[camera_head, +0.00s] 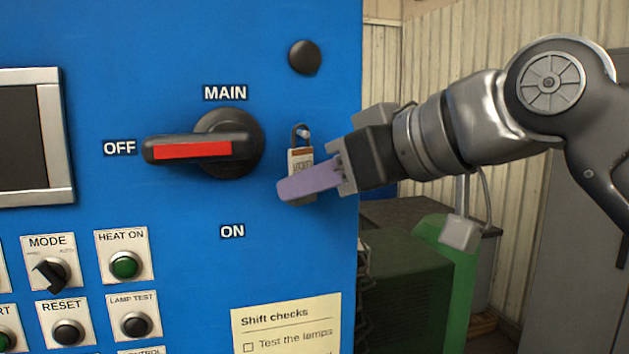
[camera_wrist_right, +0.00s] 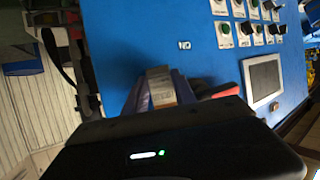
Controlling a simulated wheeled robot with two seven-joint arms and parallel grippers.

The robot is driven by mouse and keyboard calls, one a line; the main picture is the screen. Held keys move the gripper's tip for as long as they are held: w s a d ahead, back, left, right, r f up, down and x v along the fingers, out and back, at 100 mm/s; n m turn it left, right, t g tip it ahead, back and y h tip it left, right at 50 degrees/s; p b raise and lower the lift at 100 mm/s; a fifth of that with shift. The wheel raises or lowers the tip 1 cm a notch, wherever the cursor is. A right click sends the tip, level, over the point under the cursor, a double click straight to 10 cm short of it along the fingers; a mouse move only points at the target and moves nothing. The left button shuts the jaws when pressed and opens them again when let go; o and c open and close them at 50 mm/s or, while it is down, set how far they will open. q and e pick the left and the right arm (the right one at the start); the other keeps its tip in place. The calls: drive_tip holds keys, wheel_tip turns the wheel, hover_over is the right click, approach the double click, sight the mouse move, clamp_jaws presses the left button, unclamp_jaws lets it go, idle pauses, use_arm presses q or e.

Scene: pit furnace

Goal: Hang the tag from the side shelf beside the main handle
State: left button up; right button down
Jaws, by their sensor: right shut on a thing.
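The tag (camera_head: 300,160) is small and pale with a brown band and a dark loop on top. It is upright in front of the blue panel, right of the main handle (camera_head: 192,150). A small peg tip (camera_head: 304,133) shows inside the loop; I cannot tell whether the loop rests on it. My right gripper (camera_head: 309,184), with purple fingers, is shut on the tag's lower part and hides some of it. In the right wrist view the tag (camera_wrist_right: 160,86) sits between the fingers. The black and red handle lies level, pointing at OFF. My left gripper is out of view.
The blue panel (camera_head: 190,60) bears a black knob (camera_head: 305,57) above the tag, several buttons and switches at lower left, a screen (camera_head: 22,140) and a paper note (camera_head: 287,325). Right of the panel edge stands a green machine (camera_head: 430,275).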

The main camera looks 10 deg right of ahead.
drive_tip(key=c, duration=0.9)
unclamp_jaws()
drive_tip(key=shift+s, duration=0.1)
drive_tip(key=shift+c, duration=0.2)
drive_tip(key=shift+r, duration=0.1)
drive_tip(key=v, duration=0.7)
drive_tip(key=shift+s+b, duration=0.35)
drive_tip(key=shift+s, duration=0.05)
